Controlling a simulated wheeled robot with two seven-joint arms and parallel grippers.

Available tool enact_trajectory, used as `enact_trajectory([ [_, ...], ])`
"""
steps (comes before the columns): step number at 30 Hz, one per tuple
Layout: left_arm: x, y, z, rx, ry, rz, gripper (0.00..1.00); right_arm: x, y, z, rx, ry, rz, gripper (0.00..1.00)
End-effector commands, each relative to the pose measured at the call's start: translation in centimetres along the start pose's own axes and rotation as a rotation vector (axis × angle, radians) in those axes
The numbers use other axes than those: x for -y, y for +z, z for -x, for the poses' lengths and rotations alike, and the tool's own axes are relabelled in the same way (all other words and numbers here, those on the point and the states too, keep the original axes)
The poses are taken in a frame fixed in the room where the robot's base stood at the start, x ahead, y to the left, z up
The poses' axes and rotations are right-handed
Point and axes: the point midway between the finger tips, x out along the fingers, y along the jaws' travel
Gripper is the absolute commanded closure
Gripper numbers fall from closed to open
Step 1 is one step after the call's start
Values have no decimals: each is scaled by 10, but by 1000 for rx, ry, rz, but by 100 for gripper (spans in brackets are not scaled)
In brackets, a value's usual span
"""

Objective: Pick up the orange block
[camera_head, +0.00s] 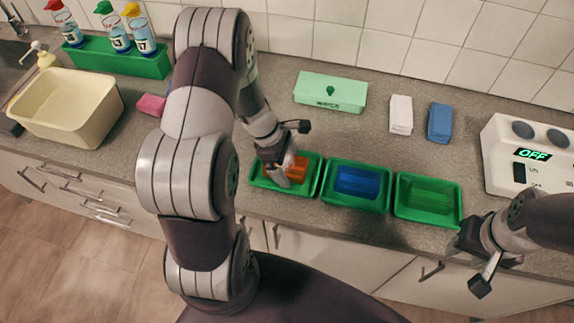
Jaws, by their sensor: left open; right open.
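The orange block (299,169) lies in the leftmost of three green trays (313,188) on the grey counter. My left gripper (284,172) is over that tray with its fingers down at the block's left side. The fingers are open, and they hide part of the block. I cannot tell whether they touch it or straddle it. My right gripper (468,264) is open and empty at the counter's front edge on the right, apart from the trays.
The middle tray holds something blue (360,183); the right green tray (428,199) looks empty. Behind them lie a light green box (330,91), a white block (401,114) and a blue block (440,122). A white device (529,150) reading OFF stands right. A cream basin (66,104) is left.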

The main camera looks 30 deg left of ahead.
Motion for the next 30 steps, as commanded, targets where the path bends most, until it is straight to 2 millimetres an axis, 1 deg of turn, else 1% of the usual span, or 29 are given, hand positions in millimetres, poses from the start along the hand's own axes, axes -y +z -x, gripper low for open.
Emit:
enact_trajectory([
  [20,0,-2,-4,0,0,0,6,0,0,-2,0,0,0,57],
  [21,0,-2,-4,0,0,0,19,0,0,-2,0,0,0,57],
  [23,0,-2,-4,0,0,0,39,0,0,-2,0,0,0,57],
  [24,0,-2,-4,0,0,0,52,0,0,-2,0,0,0,57],
  [26,0,-2,-4,0,0,0,72,0,0,-2,0,0,0,57],
  [27,0,-2,-4,0,0,-1,75,0,0,-2,0,0,0,57],
  [30,0,-2,-4,0,0,-1,75,0,0,-2,0,0,0,57],
])
